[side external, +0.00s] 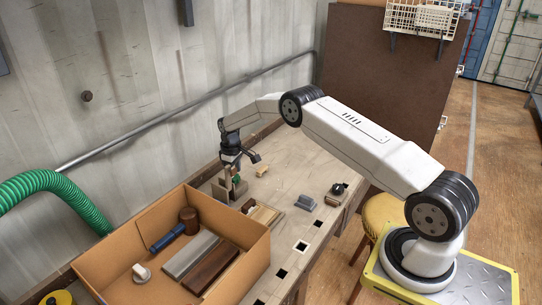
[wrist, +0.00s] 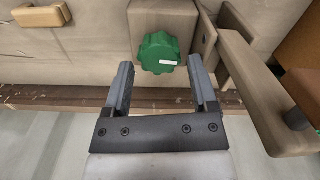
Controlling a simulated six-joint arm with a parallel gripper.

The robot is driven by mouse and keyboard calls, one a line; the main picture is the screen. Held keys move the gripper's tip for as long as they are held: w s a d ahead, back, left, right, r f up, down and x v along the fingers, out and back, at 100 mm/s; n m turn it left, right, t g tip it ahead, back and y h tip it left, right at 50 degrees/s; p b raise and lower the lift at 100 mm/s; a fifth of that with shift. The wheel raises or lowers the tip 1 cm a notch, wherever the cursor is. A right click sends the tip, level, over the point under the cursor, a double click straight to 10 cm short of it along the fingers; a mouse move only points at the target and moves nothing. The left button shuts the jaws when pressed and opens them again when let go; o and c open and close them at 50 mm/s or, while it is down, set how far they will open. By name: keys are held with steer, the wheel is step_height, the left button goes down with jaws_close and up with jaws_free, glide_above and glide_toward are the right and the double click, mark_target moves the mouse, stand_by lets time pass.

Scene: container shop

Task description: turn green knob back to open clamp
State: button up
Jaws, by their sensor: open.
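The green knob (wrist: 159,53) is round with a lobed rim and a white mark on its face. It sits on a tan block-like clamp (wrist: 163,16) in the upper middle of the wrist view. My gripper (wrist: 160,72) is open, with one dark finger on each side of the knob and a gap showing on both sides. In the side view my gripper (side external: 232,160) is over the bench at the clamp (side external: 229,187), and the knob (side external: 236,179) is a small green spot there. I cannot tell how far open the clamp is.
A cardboard box (side external: 250,262) with a mallet (side external: 188,220) and several blocks stands at the front. A grey block (side external: 305,203) and a small dark object (side external: 339,188) lie on the bench (side external: 290,175). A wooden arm (wrist: 250,85) is close right of my gripper.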

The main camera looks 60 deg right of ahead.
steer(key=shift+r, duration=3.25)
steer(key=shift+d+r, duration=0.1)
steer(key=shift+r, duration=0.05)
steer(key=s+a+r+t, duration=0.2)
steer(key=s+a+r, duration=0.7)
steer(key=s, duration=0.2)
steer(key=s+a+m, duration=0.1)
steer(key=s+a, duration=0.3)
steer(key=s, duration=0.6)
steer(key=s+a+m, duration=0.1)
steer(key=s+a, duration=0.3)
steer(key=s, duration=0.6)
steer(key=shift+a+t, duration=0.2)
steer(key=shift+t, duration=0.1)
